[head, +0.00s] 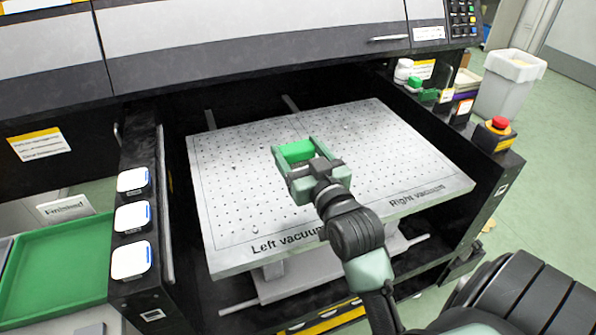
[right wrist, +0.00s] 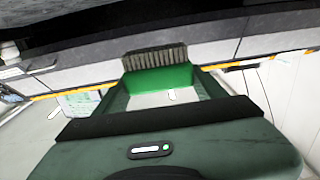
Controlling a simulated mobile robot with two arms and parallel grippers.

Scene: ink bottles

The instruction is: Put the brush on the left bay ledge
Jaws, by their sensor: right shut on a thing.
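My right gripper (head: 298,153) is over the middle of the perforated table. It is shut on the brush, whose green block (head: 296,150) lies crosswise between the fingertips. In the right wrist view, the brush (right wrist: 158,79) spans the two fingers and its grey-brown bristles (right wrist: 155,59) point away from the palm. The left bay ledge (head: 139,155) is the dark top to the left of the table. My right gripper is well to the right of it and apart from it. My left gripper is not in view.
Several white-lidded items (head: 133,216) stand in a row on the left ledge. The perforated table (head: 225,190) is mostly clear. The right ledge holds bottles, small boxes and a red emergency button (head: 499,123). A green tray (head: 60,265) lies at far left; a white bin (head: 508,85) stands at right.

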